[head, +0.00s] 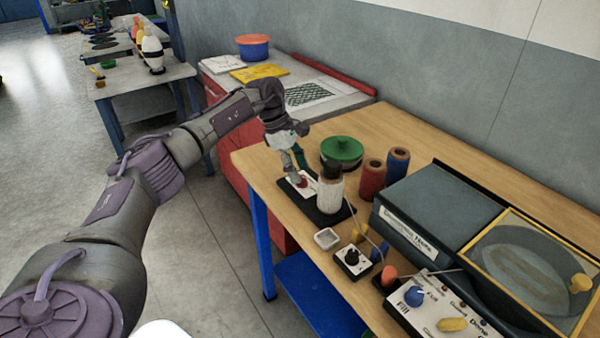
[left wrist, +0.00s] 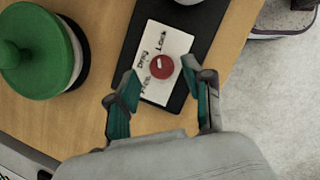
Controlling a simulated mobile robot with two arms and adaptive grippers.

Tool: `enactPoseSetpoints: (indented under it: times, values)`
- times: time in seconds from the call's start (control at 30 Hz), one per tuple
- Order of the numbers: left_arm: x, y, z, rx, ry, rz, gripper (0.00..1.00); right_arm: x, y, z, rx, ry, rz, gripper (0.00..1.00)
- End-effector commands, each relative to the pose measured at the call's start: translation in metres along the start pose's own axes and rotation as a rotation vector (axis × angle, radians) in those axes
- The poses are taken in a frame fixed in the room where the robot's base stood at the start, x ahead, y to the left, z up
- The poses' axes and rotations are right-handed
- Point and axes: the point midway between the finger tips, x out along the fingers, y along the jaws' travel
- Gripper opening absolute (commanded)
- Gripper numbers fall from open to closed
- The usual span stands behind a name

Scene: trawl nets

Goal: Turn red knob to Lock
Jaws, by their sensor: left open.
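The red knob (left wrist: 162,66) sits on a white label plate (left wrist: 150,45) marked "Lock" and other words, one of which looks like "Free". A pale pointer mark shows on the knob. The plate lies on a black base (left wrist: 188,22) on the wooden table. My left gripper (left wrist: 160,92) is open, its two teal-lined fingers on either side of the knob in the left wrist view; I cannot tell whether they touch it. In the head view my left gripper (head: 294,176) reaches down at the knob (head: 302,181), which it partly hides. My right gripper is not in view.
A white spool (head: 330,192) stands on the black base close beside the gripper. A green-lidded pot (head: 342,152) and red and blue spools (head: 372,179) stand behind. A small black dial (head: 352,258) and a control panel (head: 440,306) are nearer the front right.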

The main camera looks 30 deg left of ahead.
Motion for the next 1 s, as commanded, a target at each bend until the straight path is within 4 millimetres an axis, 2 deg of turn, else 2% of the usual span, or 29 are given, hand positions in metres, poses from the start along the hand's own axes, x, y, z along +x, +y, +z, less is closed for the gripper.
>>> enactPoseSetpoints:
  times: [0.03, 0.3, 0.5, 0.67, 1.0]
  values:
    - [-0.012, 0.001, 0.000, 0.000, -0.001, 0.006, 0.51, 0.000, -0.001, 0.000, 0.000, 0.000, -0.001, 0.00]
    - [-0.070, 0.001, 0.001, 0.000, -0.002, 0.005, 0.51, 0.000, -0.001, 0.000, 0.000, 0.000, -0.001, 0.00]
    - [-0.096, 0.001, 0.001, 0.001, -0.002, 0.003, 0.51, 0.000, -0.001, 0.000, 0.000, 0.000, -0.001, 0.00]
    - [-0.103, 0.000, 0.000, 0.001, -0.001, 0.001, 0.51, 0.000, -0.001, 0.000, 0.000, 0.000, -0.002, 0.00]
    - [-0.103, 0.000, 0.000, 0.001, -0.001, 0.001, 0.51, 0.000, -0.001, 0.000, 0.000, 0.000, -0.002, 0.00]
